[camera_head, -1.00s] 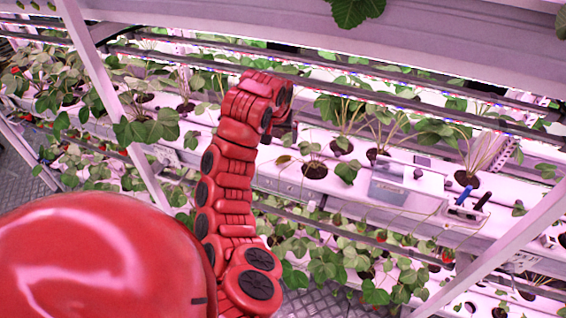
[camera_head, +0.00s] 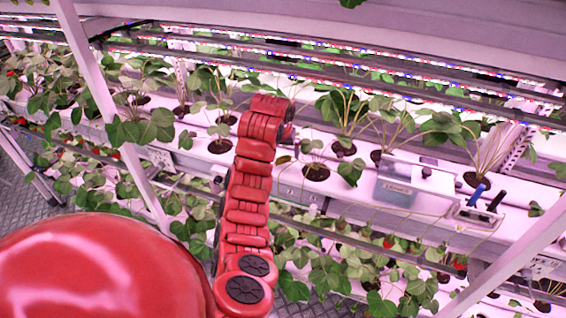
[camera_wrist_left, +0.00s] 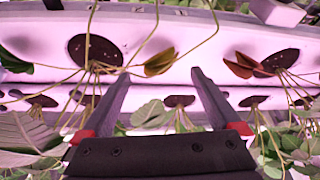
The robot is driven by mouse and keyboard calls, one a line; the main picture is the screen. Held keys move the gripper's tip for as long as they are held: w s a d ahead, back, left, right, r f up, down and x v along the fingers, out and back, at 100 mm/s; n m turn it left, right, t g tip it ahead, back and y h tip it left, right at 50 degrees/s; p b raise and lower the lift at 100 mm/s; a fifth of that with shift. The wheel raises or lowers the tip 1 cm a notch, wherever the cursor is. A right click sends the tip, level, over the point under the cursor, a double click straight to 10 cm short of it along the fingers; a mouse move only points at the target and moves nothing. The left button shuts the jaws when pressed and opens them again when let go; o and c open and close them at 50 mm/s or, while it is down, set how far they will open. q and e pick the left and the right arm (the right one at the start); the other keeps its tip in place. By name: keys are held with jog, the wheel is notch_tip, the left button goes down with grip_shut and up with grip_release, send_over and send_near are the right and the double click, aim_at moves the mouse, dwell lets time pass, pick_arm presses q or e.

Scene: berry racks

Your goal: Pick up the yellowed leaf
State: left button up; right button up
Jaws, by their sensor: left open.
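My left gripper (camera_wrist_left: 161,74) is open and empty. Its fingertips lie either side of the yellow-olive leaf in the picture; I cannot tell how far beyond them the leaf is. In the head view, a small yellowish leaf (camera_head: 284,159) shows at the shelf's front edge, just below the end of my left arm. The fingers are mostly hidden there.
A white planting shelf (camera_head: 340,205) with strawberry plants in round holes runs across the rack. A clear box (camera_head: 395,191) and a small tray with blue- and black-handled tools (camera_head: 478,214) sit right of my arm. Slanted rack posts (camera_head: 115,110) stand left and right.

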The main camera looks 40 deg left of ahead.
aim_at(283, 157)
pick_arm(q)
jog(key=p+x, duration=0.3)
jog(key=x, duration=0.1)
jog(key=shift+w+a+p, duration=0.15)
jog(key=shift+w+p, duration=0.05)
jog(key=shift+p, duration=0.1)
jog(key=shift+w+a+f, duration=0.1)
jog(key=shift+f, duration=0.3)
jog(key=shift+c, duration=0.2)
jog(key=c, duration=1.1)
